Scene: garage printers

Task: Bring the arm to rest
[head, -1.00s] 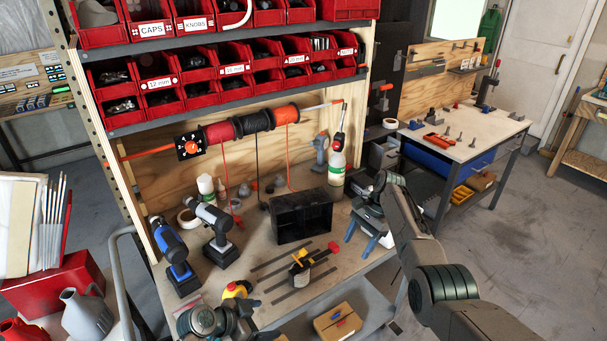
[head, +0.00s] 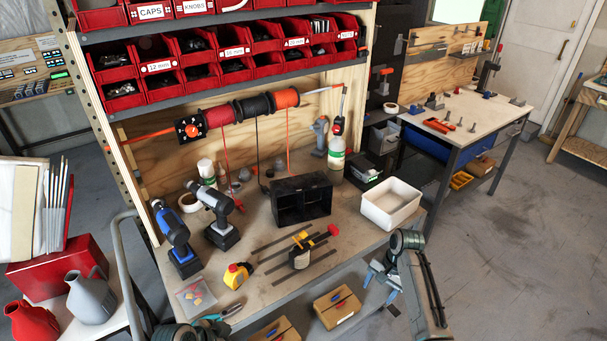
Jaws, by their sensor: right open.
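My right arm comes up from the lower right, and its right gripper (head: 380,288) points down just off the front right edge of the workbench (head: 345,255). Its bluish fingers are apart, and nothing shows between them.
Cardboard boxes (head: 337,306) lie lower, in front. A second table (head: 470,115) stands behind right. Open floor (head: 520,240) lies to the right.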

